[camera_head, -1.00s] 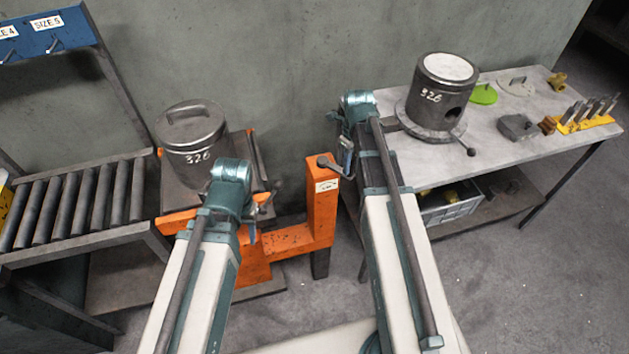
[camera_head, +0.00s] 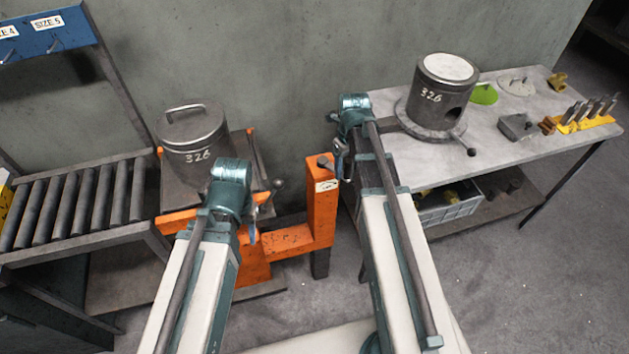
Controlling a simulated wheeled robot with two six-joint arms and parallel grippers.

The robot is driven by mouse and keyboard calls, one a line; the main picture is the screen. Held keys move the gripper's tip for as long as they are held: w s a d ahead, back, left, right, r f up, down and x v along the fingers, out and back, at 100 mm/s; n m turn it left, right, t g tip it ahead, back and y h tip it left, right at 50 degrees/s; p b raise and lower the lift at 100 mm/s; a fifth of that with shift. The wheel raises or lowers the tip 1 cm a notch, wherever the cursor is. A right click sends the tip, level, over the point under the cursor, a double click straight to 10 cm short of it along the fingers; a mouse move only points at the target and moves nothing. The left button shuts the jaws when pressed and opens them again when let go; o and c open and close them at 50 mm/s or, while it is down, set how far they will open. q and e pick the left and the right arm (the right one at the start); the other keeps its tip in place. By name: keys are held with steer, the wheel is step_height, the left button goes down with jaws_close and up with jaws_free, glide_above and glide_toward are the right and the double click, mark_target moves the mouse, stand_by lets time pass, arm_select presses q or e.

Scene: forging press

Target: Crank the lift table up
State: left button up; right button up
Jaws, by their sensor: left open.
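The orange lift table (camera_head: 275,243) stands left of centre. Its flat top (camera_head: 180,197) bears a dark lidded cylinder (camera_head: 192,140) marked 326. A crank (camera_head: 325,162) sits on top of the orange post at its right. My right gripper (camera_head: 339,166) is at the crank, pointing down where its handle would be; the handle is mostly hidden, and I cannot tell how the fingers close on it. My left gripper (camera_head: 254,228) is open and empty, in front of the table's right part.
A roller conveyor (camera_head: 75,210) stands left of the lift table, under a blue rack (camera_head: 45,32). A workbench (camera_head: 500,140) at the right bears another cylinder (camera_head: 440,90) and small tools. A grey crate (camera_head: 450,208) is below. Floor at the right is clear.

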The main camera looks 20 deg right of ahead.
step_height(320, 180, up, 8)
steer(key=p, duration=0.8)
steer(key=shift+d+r, duration=0.1)
steer(key=shift+r, duration=0.05)
